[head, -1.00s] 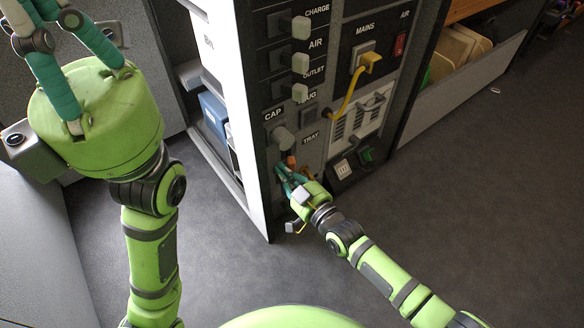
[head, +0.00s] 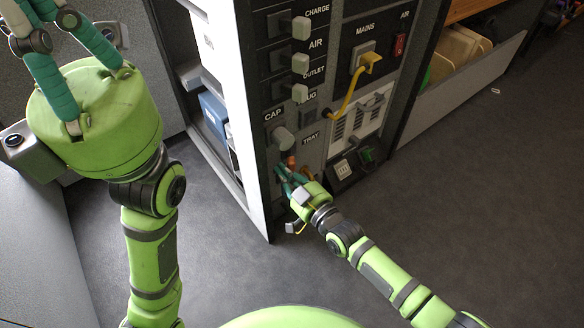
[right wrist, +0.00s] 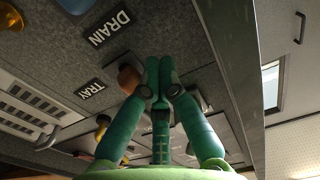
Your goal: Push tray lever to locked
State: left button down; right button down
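The TRAY label (head: 311,139) is low on the dark panel, and it also shows in the right wrist view (right wrist: 90,88). An orange-yellow lever (right wrist: 103,125) is near that label, partly hidden by my gripper. My right gripper (right wrist: 160,66) has its green fingers together at the panel, with nothing seen between them. Its fingertips are close beside an orange-brown knob (right wrist: 128,78) near the DRAIN label (right wrist: 110,27); I cannot tell whether they touch. In the head view my right gripper (head: 283,172) hides part of this area. My left gripper (head: 62,22) is raised, fingers apart, tips cut off.
Above are a grey cap knob (head: 284,139), several pale switch handles and a yellow plug with cord (head: 369,63). A vent grille (head: 356,125) is right of the TRAY label. A white side panel (head: 233,110) stands at left.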

jog(key=shift+w+d+b, duration=0.3)
jog(key=shift+w+d, duration=0.25)
jog(key=shift+d, duration=0.15)
jog(key=shift+w+d+b, duration=0.3)
jog(key=shift+w+d, duration=0.2)
jog(key=shift+d, duration=0.2)
jog(key=shift+s, duration=0.15)
jog(key=shift+p+v, duration=1.2)
jog(key=shift+v, duration=0.25)
jog(key=p, duration=0.3)
send_near(295, 168)
jog(key=shift+w, duration=0.75)
jog(key=shift+a, duration=0.5)
